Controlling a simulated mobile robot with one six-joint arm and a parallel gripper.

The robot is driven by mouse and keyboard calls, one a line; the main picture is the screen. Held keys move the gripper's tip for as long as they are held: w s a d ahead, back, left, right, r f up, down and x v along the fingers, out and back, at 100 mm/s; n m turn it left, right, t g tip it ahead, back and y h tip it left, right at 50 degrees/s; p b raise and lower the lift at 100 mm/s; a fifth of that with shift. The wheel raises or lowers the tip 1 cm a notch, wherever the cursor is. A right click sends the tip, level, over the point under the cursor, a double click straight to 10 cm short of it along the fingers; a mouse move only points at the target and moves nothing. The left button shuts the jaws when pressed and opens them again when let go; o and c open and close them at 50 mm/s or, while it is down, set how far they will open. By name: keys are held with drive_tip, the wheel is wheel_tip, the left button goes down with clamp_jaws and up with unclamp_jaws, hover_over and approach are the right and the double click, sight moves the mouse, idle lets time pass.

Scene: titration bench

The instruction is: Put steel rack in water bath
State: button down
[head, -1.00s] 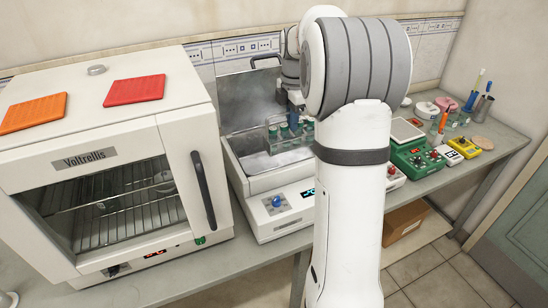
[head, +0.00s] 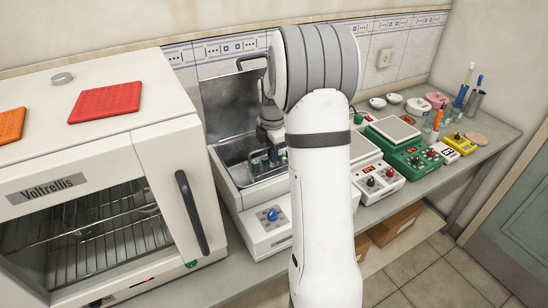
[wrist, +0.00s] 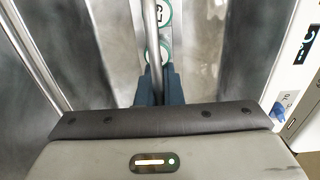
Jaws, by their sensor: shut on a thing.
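The water bath (head: 262,226) is a white box with a steel basin and a raised steel lid (head: 229,105), right of the oven. Whether the rack touches the basin floor is hidden.
A white oven (head: 70,150) with red (head: 106,102) and orange (head: 10,125) mats on top stands close on the left. My arm hides the bath's right side.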

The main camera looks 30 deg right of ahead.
wheel_tip(320, 180, down, 2)
drive_tip(key=shift+w+f, duration=0.1)
drive_tip(key=shift+f, duration=0.05)
drive_tip(key=c, duration=2)
unclamp_jaws()
drive_tip(key=shift+f, duration=0.2)
drive_tip(key=o, duration=0.4)
drive_tip(key=shift+r, duration=0.1)
